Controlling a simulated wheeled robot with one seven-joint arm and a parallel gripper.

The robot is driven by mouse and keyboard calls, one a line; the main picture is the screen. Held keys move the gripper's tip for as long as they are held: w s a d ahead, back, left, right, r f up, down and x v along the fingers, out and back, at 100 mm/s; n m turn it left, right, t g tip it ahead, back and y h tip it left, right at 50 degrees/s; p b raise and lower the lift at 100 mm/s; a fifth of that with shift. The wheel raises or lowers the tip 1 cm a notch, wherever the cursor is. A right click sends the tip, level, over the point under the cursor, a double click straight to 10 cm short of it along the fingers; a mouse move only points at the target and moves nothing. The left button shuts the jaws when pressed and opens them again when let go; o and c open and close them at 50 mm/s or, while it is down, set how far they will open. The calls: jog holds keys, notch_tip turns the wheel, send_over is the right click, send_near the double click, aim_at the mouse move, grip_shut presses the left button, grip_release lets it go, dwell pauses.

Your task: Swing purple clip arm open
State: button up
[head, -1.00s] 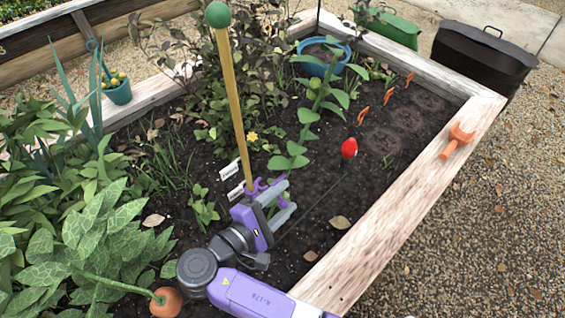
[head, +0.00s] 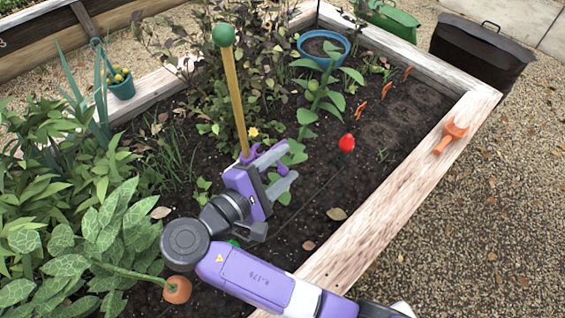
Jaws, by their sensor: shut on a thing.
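My gripper (head: 290,161), purple with grey fingers, is beside the stake. It is shut on the purple clip's arm, with the fingers still some way apart. The gripper body hides most of the clip and the foot of the stake, so I cannot tell how far the arm is swung. A leafy green stem (head: 315,98) stands just behind the fingers.
A red bulb-shaped thing (head: 346,143) is right of my gripper. A blue pot (head: 323,50) stands at the back. An orange tool (head: 450,137) lies on the wooden bed edge (head: 400,178). Dense leaves (head: 105,235) fill the left. Bare soil lies at right.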

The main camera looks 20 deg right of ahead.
jog(key=shift+a+r, duration=0.1)
jog(key=p+v, duration=0.8)
jog(key=p, duration=0.4)
jog(key=shift+s+a, duration=0.25)
jog(key=shift+a, duration=0.05)
dwell(0.8)
jog(key=shift+r+p, duration=0.1)
jog(key=shift+p, duration=0.35)
dwell(0.5)
